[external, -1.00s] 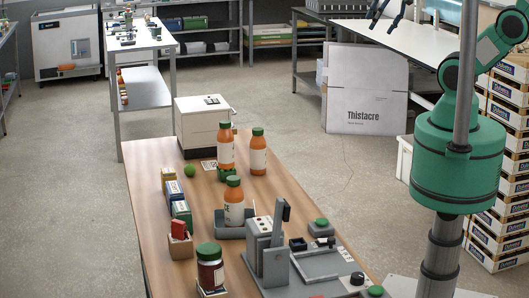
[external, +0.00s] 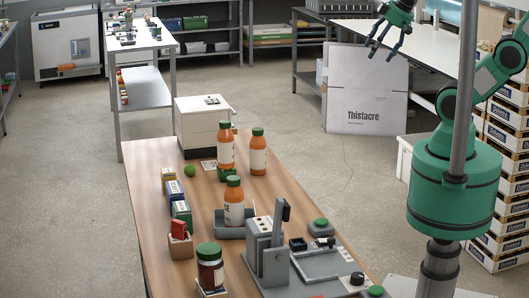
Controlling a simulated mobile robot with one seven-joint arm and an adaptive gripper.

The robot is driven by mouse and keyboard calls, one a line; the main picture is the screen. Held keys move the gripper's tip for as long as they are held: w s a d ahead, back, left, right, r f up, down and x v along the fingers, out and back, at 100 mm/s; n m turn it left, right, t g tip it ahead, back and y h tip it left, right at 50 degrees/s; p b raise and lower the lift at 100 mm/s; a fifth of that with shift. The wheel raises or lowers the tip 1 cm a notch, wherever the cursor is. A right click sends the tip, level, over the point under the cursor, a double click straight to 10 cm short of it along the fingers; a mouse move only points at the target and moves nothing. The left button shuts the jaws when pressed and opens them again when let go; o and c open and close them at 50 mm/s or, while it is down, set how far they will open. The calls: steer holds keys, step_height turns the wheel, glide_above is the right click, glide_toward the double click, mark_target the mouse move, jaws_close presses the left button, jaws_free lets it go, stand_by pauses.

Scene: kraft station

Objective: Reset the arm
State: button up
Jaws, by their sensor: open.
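My gripper (external: 381,50) shows at the top of the external view, with its fingers spread open and pointing down. Nothing is between the fingers. It hangs in the air, and in the picture it lies in front of the large Thistacre carton (external: 366,92). My green arm is bent, rising from its base at the right and reaching left near the top edge; part of it is out of frame. The gripper is well apart from the wooden table (external: 150,207).
Orange bottles (external: 227,150) with green caps, a dark jar (external: 210,272), small boxes (external: 180,212), a grey press-like device (external: 265,250) and a white box (external: 204,122) stand on the table. Stacked cartons (external: 503,170) stand at the right. A vertical pole (external: 463,80) crosses my arm.

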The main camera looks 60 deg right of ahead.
steer(key=shift+f+b, duration=1.8)
steer(key=shift+f, duration=0.55)
